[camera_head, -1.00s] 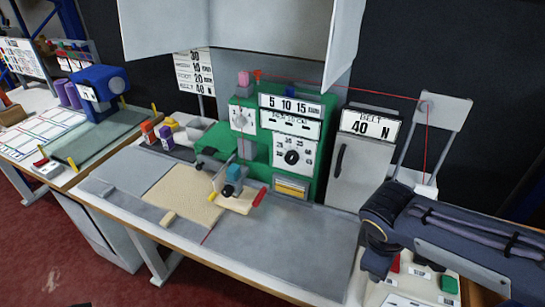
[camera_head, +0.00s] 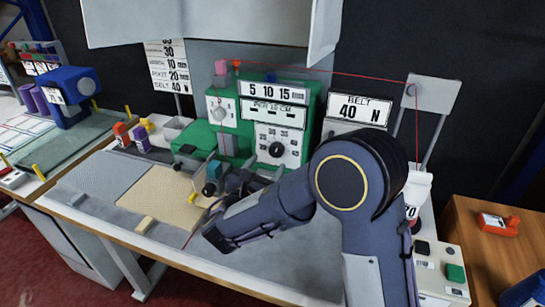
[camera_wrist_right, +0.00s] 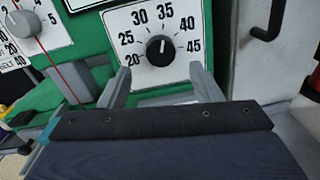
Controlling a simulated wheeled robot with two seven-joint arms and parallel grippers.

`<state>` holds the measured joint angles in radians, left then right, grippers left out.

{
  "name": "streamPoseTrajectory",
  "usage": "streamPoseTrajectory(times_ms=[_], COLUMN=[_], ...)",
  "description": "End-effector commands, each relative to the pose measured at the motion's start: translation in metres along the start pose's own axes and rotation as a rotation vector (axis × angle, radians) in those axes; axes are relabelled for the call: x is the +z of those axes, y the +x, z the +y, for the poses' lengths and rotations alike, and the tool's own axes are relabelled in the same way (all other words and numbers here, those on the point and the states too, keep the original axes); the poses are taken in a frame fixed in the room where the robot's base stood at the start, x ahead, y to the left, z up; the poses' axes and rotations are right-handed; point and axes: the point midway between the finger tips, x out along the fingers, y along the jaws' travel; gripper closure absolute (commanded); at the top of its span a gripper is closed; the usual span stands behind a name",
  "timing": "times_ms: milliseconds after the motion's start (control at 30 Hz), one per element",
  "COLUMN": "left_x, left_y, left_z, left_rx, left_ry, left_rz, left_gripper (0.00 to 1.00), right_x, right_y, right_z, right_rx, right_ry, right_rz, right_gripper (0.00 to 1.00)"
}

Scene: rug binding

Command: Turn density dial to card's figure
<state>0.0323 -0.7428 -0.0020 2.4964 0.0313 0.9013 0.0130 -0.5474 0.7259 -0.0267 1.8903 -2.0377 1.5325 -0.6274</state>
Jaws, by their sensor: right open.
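A black dial knob (camera_head: 277,149) sits on a white plate on the green machine. In the right wrist view the knob (camera_wrist_right: 160,48) is ringed by figures from 20 to 45. My right gripper (camera_head: 262,178) is just below and in front of this dial, partly hidden by my arm. In the wrist view its two fingers (camera_wrist_right: 165,90) are spread and empty, apart from the knob. A white card (camera_head: 170,68) with several rows of figures hangs behind; its bottom row reads BELT 40. My left gripper is out of view.
A second, grey knob (camera_wrist_right: 20,22) with a red thread stands left of the dial. A white sign (camera_head: 358,110) reads BELT 40 N above a cabinet. A beige rug piece (camera_head: 160,195) lies on the bench. The bench front is mostly clear.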

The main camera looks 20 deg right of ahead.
Motion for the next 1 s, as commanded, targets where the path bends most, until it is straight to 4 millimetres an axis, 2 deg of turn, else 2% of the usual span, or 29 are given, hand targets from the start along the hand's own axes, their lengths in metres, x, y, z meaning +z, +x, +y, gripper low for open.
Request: streamPoseTrajectory(times_ms=[100, 300, 667, 1000], left_x=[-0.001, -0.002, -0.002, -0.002], left_y=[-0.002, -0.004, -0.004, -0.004], left_z=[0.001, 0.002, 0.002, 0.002], left_rx=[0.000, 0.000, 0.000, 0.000], left_ry=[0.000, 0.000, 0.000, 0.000], left_rz=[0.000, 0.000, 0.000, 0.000], left_gripper=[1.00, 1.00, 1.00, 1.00], right_x=[0.001, 0.000, -0.001, 0.000], right_y=[0.022, 0.045, 0.051, 0.051], right_z=[-0.001, -0.001, -0.001, -0.001], right_rx=[-0.004, -0.003, -0.001, -0.002], right_ry=[0.001, 0.001, 0.001, 0.001], right_rz=[0.001, 0.002, 0.003, 0.003], right_gripper=[0.42, 0.42, 0.42, 0.86])
